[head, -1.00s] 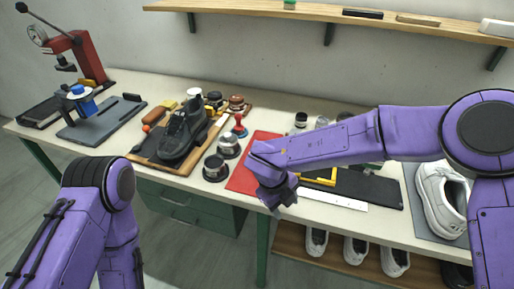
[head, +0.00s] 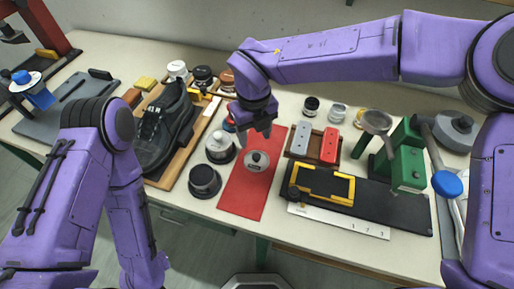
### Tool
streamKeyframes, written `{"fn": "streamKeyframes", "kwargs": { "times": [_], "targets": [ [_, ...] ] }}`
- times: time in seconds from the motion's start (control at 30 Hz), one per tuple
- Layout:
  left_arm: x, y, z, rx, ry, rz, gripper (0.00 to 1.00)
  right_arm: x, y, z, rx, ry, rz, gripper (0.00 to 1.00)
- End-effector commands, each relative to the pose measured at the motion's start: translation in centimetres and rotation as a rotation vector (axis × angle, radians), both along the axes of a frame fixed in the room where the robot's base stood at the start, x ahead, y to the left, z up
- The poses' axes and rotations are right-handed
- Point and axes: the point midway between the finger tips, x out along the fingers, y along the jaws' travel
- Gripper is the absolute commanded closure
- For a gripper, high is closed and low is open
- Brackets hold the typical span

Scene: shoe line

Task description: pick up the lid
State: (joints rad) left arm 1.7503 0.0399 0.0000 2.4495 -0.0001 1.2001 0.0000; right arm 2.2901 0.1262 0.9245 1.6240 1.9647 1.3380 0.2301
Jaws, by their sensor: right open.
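A round silver lid (head: 257,161) with a small dark knob lies on the red mat (head: 240,200), in the middle of the table. My right gripper (head: 254,137) is open, pointing down, just behind and above the lid. Its fingers appear apart from the lid, with nothing between them. A dark tin (head: 204,183) stands left of the mat, and a tin with a silver top (head: 220,148) stands behind it. My left forearm hangs at the left, and its gripper is out of view.
A black shoe (head: 163,130) rests on a wooden board at the left. Right of the mat are a tray with grey and red blocks (head: 328,146), a yellow frame (head: 325,186) on a black mat, a white ruler (head: 340,222) and a green device (head: 405,158).

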Motion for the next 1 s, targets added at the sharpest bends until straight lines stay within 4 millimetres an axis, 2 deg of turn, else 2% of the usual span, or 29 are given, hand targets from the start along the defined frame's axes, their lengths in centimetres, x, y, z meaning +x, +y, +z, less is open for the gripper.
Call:
{"fn": "streamKeyframes", "kwargs": {
  "times": [0.1,0.27,0.4,0.5,0.77,0.93,1.0],
  "targets": [
    [-0.1,0.0,0.6,0.000,0.002,0.001,1.00,0.1,0.1,-2.1,-0.003,0.003,0.004,0.45],
    [-0.1,0.0,1.3,0.000,0.001,0.000,1.00,0.3,-0.2,-3.9,-0.004,0.004,0.004,0.45],
    [0.0,0.0,2.6,-0.001,0.001,0.000,1.00,0.7,-0.7,-6.4,-0.005,0.004,0.003,0.45],
    [0.0,0.0,2.7,-0.001,0.001,0.000,1.00,0.8,-0.7,-8.0,-0.002,0.002,0.000,0.45],
    [0.0,0.0,2.6,0.000,0.001,0.000,1.00,0.8,-0.7,-8.6,-0.001,0.000,-0.002,0.45],
    [0.0,0.0,2.6,0.000,0.001,0.000,1.00,0.8,-0.7,-8.5,-0.001,0.000,-0.001,1.00],
    [0.0,0.0,2.6,0.000,0.001,0.000,1.00,0.8,-0.7,-8.5,-0.001,0.000,-0.001,1.00]
  ]
}}
